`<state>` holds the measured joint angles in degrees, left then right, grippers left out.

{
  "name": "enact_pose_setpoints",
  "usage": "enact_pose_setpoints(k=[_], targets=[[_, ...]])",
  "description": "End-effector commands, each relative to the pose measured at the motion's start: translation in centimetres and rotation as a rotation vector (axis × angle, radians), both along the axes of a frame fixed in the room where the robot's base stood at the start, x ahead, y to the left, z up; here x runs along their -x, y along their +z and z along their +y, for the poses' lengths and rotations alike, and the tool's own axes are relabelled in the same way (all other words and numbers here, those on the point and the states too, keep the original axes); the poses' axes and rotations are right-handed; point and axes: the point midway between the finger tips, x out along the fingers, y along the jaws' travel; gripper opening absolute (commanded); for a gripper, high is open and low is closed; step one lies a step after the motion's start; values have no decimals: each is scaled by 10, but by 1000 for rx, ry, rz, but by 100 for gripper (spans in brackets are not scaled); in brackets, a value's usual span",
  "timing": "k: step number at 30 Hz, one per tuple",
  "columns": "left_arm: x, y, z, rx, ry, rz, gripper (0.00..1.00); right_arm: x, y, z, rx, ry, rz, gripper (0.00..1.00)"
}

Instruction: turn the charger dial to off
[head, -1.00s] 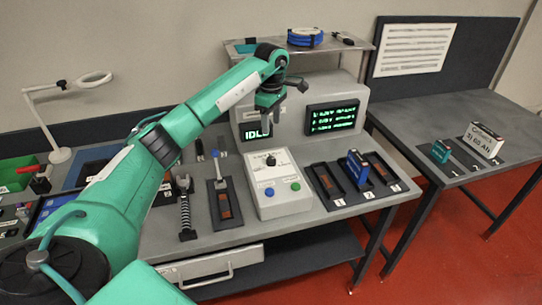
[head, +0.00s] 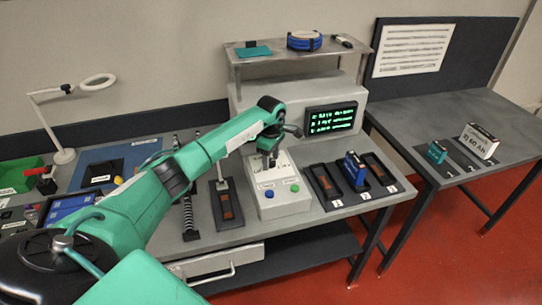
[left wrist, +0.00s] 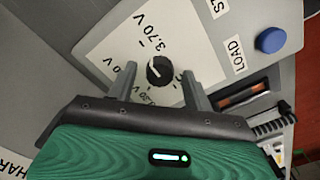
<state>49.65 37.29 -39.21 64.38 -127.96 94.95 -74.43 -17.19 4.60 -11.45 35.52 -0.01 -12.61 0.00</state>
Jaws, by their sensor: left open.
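The charger box (head: 285,205) is light grey and stands on the bench, with a blue and a green button on its front. Its black round dial (left wrist: 159,70) has a white pointer mark and shows in the left wrist view, on a white plate printed with voltages such as "3.70 V". Some labels are partly hidden, and I cannot read an off mark. My left gripper (head: 269,160) is open over the dial, which it hides in the head view. Its fingers (left wrist: 160,76) show on either side of the dial, apart from it. My right gripper is not in view.
A blue button (left wrist: 270,40) is close to the dial. Battery bays (head: 328,188) lie right of the charger, one holding a blue battery (head: 355,170). A lit screen (head: 331,118) stands behind. A side table (head: 400,120) carries a teal block and a labelled box.

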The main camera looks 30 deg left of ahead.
Motion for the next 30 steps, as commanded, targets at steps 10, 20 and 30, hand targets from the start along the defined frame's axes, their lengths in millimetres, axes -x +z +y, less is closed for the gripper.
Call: enact_pose_setpoints(k=[10, 20, 30], targets=[[0, -1, 0, 0, 0, 0, 32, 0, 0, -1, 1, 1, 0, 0], [0, 0, 1, 0, 9, 0, 7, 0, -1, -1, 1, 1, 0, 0], [0, -2, 1, -1, 154, -1, 7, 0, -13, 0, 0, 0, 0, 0]])
